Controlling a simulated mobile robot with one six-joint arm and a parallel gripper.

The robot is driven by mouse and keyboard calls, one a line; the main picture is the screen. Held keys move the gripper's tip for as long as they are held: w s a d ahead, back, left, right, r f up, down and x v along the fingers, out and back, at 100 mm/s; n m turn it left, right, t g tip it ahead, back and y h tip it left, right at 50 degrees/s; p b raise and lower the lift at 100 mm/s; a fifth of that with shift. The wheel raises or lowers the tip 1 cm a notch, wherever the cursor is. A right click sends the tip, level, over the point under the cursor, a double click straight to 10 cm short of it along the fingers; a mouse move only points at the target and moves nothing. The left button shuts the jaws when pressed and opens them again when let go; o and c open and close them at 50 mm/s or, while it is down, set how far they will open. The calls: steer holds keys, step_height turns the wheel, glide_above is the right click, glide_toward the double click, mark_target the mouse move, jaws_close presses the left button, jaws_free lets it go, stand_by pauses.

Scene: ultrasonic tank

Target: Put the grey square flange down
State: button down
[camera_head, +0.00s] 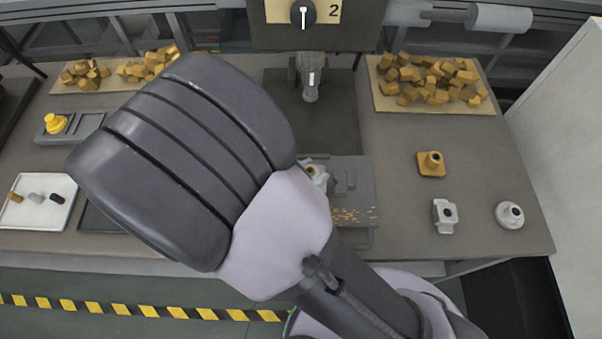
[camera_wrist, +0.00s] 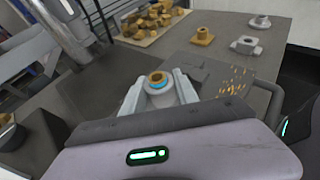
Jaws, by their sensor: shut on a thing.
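My gripper (camera_wrist: 158,88) is shut on a grey flange (camera_wrist: 157,94) with a brass-coloured ring and a blue band around its top. The jaws hide its sides, so I cannot tell its full outline. In the head view my arm covers most of the gripper; the held flange's brass-coloured top (camera_head: 311,169) shows just past the arm, over the grey vise-like fixture (camera_head: 352,205) with brass chips. I cannot tell whether the flange touches anything below it. Another grey blocky flange (camera_head: 444,217) stands on the right of the bench and also shows in the wrist view (camera_wrist: 246,45).
A brass square flange (camera_head: 431,164) and a grey round flange (camera_head: 509,215) stand on the right of the bench. A board of brass pieces (camera_head: 428,80) lies behind them. A drill-like spindle (camera_head: 310,85) hangs behind the fixture. Bare bench (camera_head: 395,185) lies right of the fixture.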

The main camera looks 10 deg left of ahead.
steer(key=shift+s+d+f+b, duration=0.15)
steer(key=shift+f+b, duration=0.2)
steer(key=shift+f, duration=0.3)
steer(key=shift+w+d+f+b, duration=0.1)
steer(key=shift+f+b, duration=0.2)
steer(key=shift+f, duration=0.3)
steer(key=shift+s+r, duration=0.1)
steer(key=shift+r, duration=0.15)
steer(key=shift+f, duration=0.15)
steer(key=c, duration=0.9)
jaws_free()
steer(key=shift+c, duration=0.2)
